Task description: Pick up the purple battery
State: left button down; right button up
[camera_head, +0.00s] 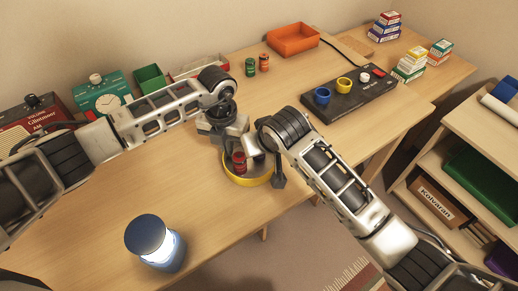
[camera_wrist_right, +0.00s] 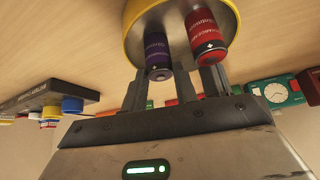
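The purple battery (camera_wrist_right: 158,55) stands in a yellow dish (camera_wrist_right: 133,20) next to a red battery (camera_wrist_right: 208,38), in the right wrist view. My right gripper (camera_wrist_right: 172,80) is open at the dish, its dark fingers reaching to either side of the purple battery; a firm grip does not show. In the head view the red battery (camera_head: 239,162) shows in the yellow dish (camera_head: 250,181), while the purple one is hidden behind my right gripper (camera_head: 265,165). My left gripper (camera_head: 224,128) is just behind the dish, pointing down; its fingers are not clear.
A blue lantern (camera_head: 156,242) stands at the front. A teal clock (camera_head: 103,97) stands left. The table's middle front is clear.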

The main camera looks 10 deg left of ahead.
jog(key=shift+r, duration=0.15)
jog(key=shift+r, duration=0.3)
jog(key=shift+s+d+r, duration=0.15)
jog(key=shift+s, duration=0.1)
jog(key=s, duration=0.1)
jog(key=s+d, duration=0.1)
jog(key=shift+s+d, duration=0.25)
jog(key=shift+s, duration=0.1)
notch_tip(320, 180, up, 14)
jog(key=shift+s, duration=0.15)
pick_arm(q)
jog(key=c, duration=2.1)
grip_release()
pick_arm(e)
jog(key=shift+d, duration=0.1)
pick_arm(q)
jog(key=o, duration=0.5)
notch_tip(320, 180, up, 12)
jog(key=shift+r, duration=0.1)
